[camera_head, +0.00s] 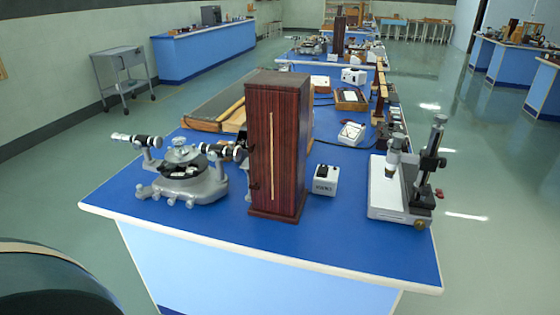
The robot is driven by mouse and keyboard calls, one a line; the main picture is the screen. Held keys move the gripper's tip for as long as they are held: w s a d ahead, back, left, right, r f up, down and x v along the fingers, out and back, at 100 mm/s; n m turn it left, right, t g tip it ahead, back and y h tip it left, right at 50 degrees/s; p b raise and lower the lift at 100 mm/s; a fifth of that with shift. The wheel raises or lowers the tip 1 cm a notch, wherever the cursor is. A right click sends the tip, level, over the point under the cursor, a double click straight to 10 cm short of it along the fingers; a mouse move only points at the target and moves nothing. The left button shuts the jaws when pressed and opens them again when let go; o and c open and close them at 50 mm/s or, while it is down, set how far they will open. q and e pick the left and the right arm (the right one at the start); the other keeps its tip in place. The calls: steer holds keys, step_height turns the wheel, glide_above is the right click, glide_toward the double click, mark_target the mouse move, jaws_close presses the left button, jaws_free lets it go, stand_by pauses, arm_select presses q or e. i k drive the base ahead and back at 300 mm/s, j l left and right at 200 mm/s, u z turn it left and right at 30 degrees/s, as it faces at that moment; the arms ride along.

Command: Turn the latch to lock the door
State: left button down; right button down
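I see no latch that I can make out for certain, and no clearly recognisable door. A tall reddish-brown wooden box (290,150) stands upright near the front of the blue bench (225,240). A pale narrow vertical strip runs down its front-left face. Small dark parts show at that face's left edge, too small to identify. A grey spectrometer (185,185) with dark tubes stands just left of the box, and its right-hand tube reaches close to the box. Neither of my grippers is in view.
A small white box (326,180) and a microscope-like instrument (402,190) stand right of the wooden box. The bench's front strip is bare. A grey cart (122,72) stands at the back left. Green floor (490,215) is open on the right.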

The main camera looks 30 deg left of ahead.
mark_target(254, 187)
steer(key=j+u, duration=0.25)
steer(key=i+j+u, duration=0.2)
steer(key=i+u, duration=0.15)
steer(key=i+j+u, duration=0.15)
steer(key=i+u, duration=0.2)
